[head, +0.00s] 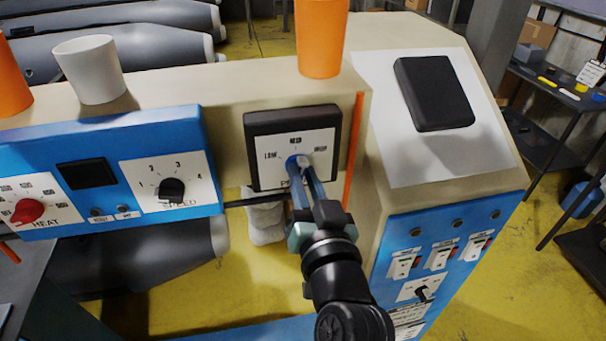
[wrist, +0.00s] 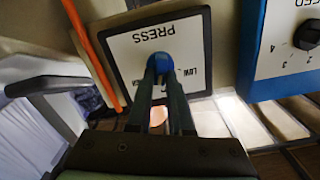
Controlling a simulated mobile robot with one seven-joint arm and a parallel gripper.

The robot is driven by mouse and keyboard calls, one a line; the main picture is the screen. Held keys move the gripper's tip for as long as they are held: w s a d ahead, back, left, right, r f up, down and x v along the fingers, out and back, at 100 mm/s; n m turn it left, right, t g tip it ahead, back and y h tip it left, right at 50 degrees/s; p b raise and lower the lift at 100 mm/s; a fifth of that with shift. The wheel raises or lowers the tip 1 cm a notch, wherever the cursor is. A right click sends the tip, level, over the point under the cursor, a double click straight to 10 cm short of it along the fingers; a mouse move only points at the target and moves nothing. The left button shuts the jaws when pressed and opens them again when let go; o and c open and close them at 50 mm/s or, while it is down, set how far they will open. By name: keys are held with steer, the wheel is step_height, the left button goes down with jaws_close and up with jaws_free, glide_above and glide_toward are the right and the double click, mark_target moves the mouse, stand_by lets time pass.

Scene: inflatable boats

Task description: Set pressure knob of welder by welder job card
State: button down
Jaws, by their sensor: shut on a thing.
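The pressure knob (head: 292,162) is blue and sits on a white dial plate (head: 265,178) in a black frame. The plate has LOW at left, MED at top and HIGH at right. My gripper (head: 303,174) is shut on the knob from the front. In the wrist view the knob (wrist: 160,62) is between my gripper's fingertips (wrist: 161,76), below the upside-down word PRESS. The fingers hide part of the dial, and I cannot tell which mark the knob points to. I cannot make out a readable welder job card.
A blue panel (head: 108,150) at left holds a red HEAT knob (head: 28,211) and a black SPEED knob (head: 171,190). An orange cup (head: 322,40) and a white cup (head: 92,70) stand on top. A black slab (head: 433,92) lies on a white sheet (head: 400,160) at right.

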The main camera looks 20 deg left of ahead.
steer(key=m+p, duration=0.1)
steer(key=m, duration=0.3)
steer(key=shift+d+m, duration=0.1)
steer(key=shift+m, duration=0.2)
steer(key=shift+w+f+m+p, duration=0.15)
steer(key=shift+m+p, duration=0.75)
steer(key=shift+m, duration=0.9)
steer(key=c, duration=0.8)
jaws_free()
steer(key=b+v, duration=0.5)
steer(key=v, duration=0.8)
steer(key=shift+d, duration=0.1)
